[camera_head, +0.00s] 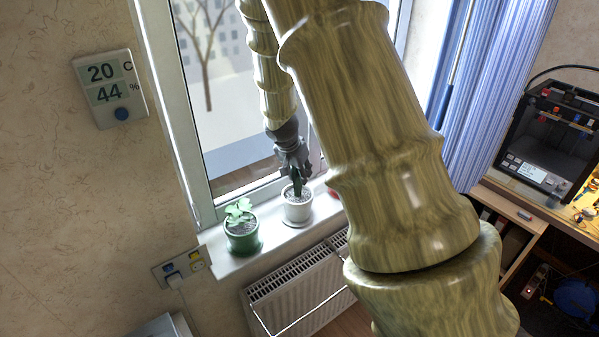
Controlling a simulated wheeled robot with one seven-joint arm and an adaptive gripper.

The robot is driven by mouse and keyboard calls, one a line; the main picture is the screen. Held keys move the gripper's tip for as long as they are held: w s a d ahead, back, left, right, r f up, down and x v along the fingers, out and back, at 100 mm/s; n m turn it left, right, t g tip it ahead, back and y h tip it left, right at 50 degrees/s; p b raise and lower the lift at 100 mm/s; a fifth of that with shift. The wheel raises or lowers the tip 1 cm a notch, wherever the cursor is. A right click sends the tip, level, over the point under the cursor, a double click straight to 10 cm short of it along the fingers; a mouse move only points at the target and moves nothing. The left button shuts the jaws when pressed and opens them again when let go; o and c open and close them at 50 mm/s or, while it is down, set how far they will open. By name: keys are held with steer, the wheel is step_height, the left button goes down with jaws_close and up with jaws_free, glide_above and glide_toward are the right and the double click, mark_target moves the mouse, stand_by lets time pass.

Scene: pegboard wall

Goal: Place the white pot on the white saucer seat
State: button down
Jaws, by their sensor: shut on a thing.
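The white pot (297,210) stands upright over the windowsill, with dark soil and a small dark green plant in it. My gripper (297,182) comes down from above and is shut at the top of the white pot, around its plant; the exact contact is too small to make out. I cannot clearly tell a white saucer seat from the pot's base and the pale sill, nor whether the pot touches the sill.
A green pot (242,243) with a leafy plant stands on the windowsill (225,266) to the left. A red object (334,192) shows partly behind my arm. The window is behind; a radiator (300,292) is below. My arm hides the sill's right part.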

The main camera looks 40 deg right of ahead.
steer(key=shift+f, duration=0.1)
steer(key=c, duration=1.1)
jaws_free()
steer(key=shift+r, duration=0.2)
steer(key=shift+b+v, duration=1.7)
steer(key=shift+v, duration=4.25)
steer(key=shift+f, duration=0.1)
